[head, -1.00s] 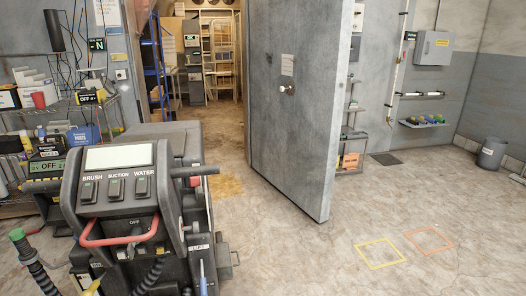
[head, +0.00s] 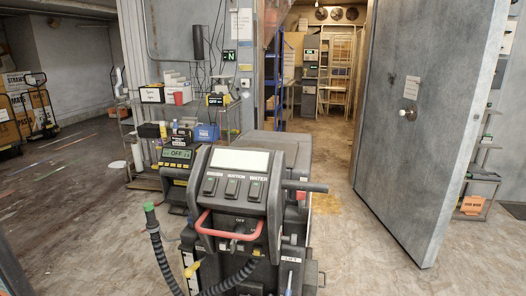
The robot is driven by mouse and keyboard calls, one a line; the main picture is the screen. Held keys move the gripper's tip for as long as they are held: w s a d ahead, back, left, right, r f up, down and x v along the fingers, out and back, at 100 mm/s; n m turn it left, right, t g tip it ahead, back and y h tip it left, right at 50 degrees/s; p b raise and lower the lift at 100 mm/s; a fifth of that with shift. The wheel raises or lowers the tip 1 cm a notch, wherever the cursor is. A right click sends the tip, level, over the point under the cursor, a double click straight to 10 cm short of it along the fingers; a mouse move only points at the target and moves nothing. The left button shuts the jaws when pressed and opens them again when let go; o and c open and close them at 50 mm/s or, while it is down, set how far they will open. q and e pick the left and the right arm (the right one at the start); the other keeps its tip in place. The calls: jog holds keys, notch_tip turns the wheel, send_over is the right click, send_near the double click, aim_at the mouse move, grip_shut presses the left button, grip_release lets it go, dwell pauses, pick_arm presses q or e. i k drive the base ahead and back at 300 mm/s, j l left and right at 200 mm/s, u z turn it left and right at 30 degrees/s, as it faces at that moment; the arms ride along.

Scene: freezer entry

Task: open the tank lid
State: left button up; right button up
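A dark grey floor-scrubbing machine stands in the middle of the head view, with its control console (head: 235,190) facing me. Behind the console is the machine's flat grey top (head: 278,142), which looks like the tank lid and lies down flat. The console hides much of it, and I cannot make out its edge or a grip. A red handle bar (head: 230,230) crosses the console's front. A ribbed hose with a green end (head: 150,207) stands at the console's left. Neither of my grippers is in view.
A thick grey freezer door (head: 415,140) stands open to the right of the machine. Floor is clear at left front and between machine and door.

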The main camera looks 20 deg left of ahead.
aim_at(291, 150)
jog(key=i+j, duration=0.1)
jog(key=j, duration=0.3)
jog(key=i+j, duration=0.15)
jog(key=j, duration=0.3)
jog(key=i+j, duration=0.1)
jog(key=j, duration=0.3)
jog(key=i+j, duration=0.15)
jog(key=j, duration=0.3)
jog(key=i+j, duration=0.1)
jog(key=j, duration=0.3)
jog(key=u, duration=0.05)
